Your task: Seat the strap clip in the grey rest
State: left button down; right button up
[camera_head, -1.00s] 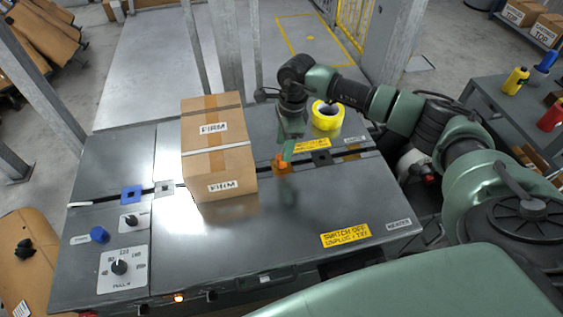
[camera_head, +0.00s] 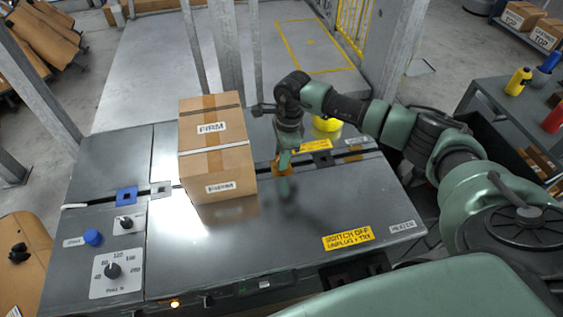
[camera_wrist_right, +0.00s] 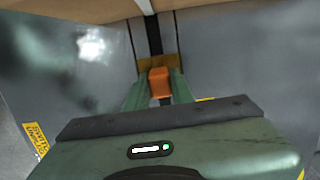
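An orange clip (camera_wrist_right: 160,82) sits between the two green fingers of my right gripper (camera_wrist_right: 158,90) in the right wrist view; the fingers appear shut on it. In the head view my right gripper (camera_head: 284,163) points down at the slot, right of the carton, and mostly hides the clip. An amber-brown square piece (camera_head: 291,171) lies at the slot directly by the fingertips; I cannot tell whether the clip touches it. The grey rest (camera_head: 161,188), a small square with a dark centre, lies on the slot left of the carton. My left gripper is not in view.
A taped carton (camera_head: 217,165) stands on the steel table between my gripper and the grey rest. A black square piece (camera_head: 322,159) lies right of my gripper. A yellow tape roll (camera_head: 327,124) is behind the arm.

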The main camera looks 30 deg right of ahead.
grip_shut()
jog(key=shift+r, duration=0.15)
notch_tip(320, 180, up, 20)
jog(key=p, duration=1.1)
jog(key=shift+p, duration=0.4)
